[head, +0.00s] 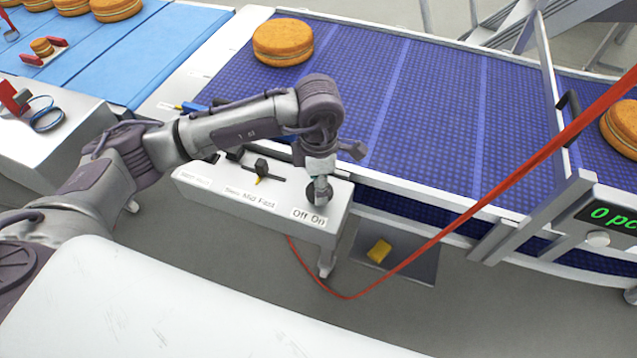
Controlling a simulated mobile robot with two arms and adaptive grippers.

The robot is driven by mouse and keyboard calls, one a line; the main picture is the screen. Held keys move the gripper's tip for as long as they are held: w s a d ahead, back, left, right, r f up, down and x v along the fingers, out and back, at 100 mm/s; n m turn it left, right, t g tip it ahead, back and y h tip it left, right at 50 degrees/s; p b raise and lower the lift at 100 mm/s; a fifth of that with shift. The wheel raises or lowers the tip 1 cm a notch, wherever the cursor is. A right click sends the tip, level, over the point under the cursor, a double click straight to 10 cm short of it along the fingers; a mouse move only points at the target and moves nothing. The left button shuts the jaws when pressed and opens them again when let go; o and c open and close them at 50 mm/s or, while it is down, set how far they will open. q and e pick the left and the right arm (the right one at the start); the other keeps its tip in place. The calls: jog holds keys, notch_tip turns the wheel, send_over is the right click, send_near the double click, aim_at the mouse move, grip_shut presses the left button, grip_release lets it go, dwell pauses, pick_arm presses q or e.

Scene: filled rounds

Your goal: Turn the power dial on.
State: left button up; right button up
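The power dial (312,197) is a dark round knob on the right end of the white control box, just above the "Off On" label (309,217). My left gripper (321,184) points down right at the dial and covers much of it. I cannot tell whether its fingers are closed around the dial or only touching it, nor which way the dial points. My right gripper is not in view.
A slider (262,168) with a "Slow Mid Fast" label sits left of the dial on the control box (240,208). Behind is a blue conveyor (430,110) with a filled round (283,42). A red cable (470,215) crosses the right side. A counter display (612,214) stands at right.

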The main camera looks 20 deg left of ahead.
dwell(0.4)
pick_arm(q)
jog(key=o, duration=1.2)
jog(key=shift+c, duration=0.2)
jog(key=shift+r, duration=0.15)
notch_tip(320, 180, up, 12)
jog(key=shift+f, duration=0.2)
